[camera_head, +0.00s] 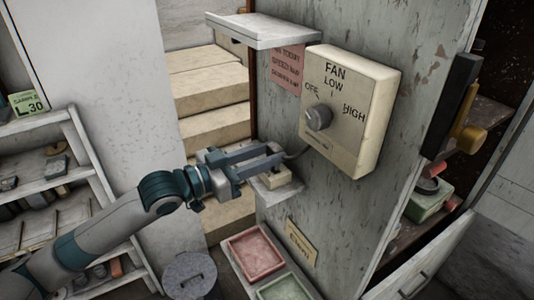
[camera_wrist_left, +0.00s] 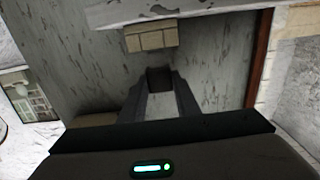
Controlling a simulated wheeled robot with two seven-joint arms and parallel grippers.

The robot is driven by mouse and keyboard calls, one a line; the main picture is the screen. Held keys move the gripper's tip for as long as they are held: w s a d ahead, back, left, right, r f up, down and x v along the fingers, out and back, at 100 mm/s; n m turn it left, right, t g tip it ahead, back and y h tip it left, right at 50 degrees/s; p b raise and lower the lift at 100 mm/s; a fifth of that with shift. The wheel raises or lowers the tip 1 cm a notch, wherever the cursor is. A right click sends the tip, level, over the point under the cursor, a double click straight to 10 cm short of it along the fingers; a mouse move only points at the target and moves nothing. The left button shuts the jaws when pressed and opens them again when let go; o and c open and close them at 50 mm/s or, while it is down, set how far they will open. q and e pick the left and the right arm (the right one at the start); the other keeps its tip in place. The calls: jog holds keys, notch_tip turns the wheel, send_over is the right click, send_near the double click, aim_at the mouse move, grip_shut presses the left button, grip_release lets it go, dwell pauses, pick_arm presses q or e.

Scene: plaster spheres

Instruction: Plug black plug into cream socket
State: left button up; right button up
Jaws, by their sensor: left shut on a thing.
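The cream socket (camera_head: 279,175) is a small block on a narrow white ledge fixed to the grey panel. In the left wrist view the cream socket (camera_wrist_left: 151,37) is a block with dividing lines, beyond my fingertips and apart from them. My left gripper (camera_head: 274,153) is above the socket in the head view. It is shut on the black plug (camera_wrist_left: 159,78), a dark block between the fingertips. In the head view the fingers mostly hide the plug. A thin cord shows by the fingertips. My right gripper is in neither view.
A cream fan control box (camera_head: 350,108) with a grey knob sticks out from the panel just right of my left gripper. A white shelf (camera_head: 262,30) juts out above. Pink (camera_head: 256,254) and green trays are below. A shelf rack (camera_head: 75,130) stands at left.

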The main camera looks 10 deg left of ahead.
pick_arm(q)
jog(key=shift+f+b, duration=0.3)
jog(key=shift+f, duration=0.45)
jog(key=shift+f, duration=0.6)
jog(key=o, duration=1.1)
jog(key=shift+r, duration=0.1)
jog(key=shift+r+p, duration=0.4)
jog(key=shift+r, duration=0.2)
jog(key=shift+r+p, duration=1.35)
